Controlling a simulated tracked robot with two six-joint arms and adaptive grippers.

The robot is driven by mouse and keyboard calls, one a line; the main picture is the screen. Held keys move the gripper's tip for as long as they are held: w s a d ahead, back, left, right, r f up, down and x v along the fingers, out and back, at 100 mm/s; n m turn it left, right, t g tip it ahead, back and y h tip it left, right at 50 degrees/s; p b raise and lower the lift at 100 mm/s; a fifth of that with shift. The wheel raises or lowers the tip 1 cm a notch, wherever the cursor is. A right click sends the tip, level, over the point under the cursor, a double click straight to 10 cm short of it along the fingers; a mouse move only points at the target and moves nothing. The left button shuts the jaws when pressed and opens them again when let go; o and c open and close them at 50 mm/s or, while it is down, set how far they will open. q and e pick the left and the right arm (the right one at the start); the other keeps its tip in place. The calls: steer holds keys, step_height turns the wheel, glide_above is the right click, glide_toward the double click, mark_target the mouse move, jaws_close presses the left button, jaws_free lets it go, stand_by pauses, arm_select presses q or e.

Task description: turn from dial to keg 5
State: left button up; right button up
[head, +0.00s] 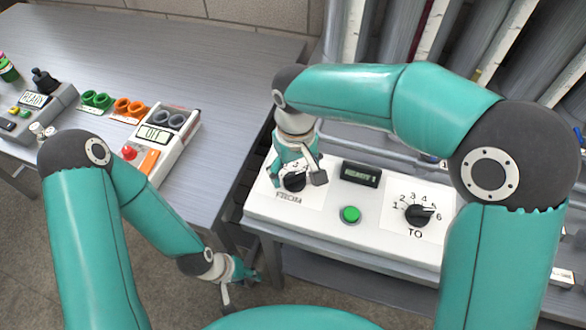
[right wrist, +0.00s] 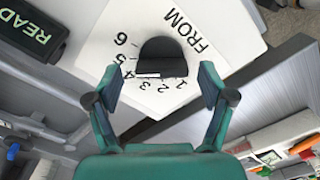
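The white panel (head: 330,213) carries two black dials. The FROM dial (head: 295,182) is partly hidden by my right gripper (head: 296,179). In the right wrist view the FROM knob (right wrist: 162,60) stands between the spread fingers of my right gripper (right wrist: 160,75), with gaps on both sides. Its white mark lies near 3; I cannot tell the exact setting. The TO dial (head: 418,214) is uncovered, its knob around the 5 to 6 side. A green button (head: 350,214) sits between the dials, below a dark display (head: 361,174). My left gripper (head: 240,289) is open and empty, low beside the panel.
Pipes (head: 365,35) rise behind the panel. Floor shows between table and panel.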

mark_target(295, 174)
step_height(295, 174, up, 12)
stand_by(0.7)
steer(key=shift+f, duration=0.1)
stand_by(0.3)
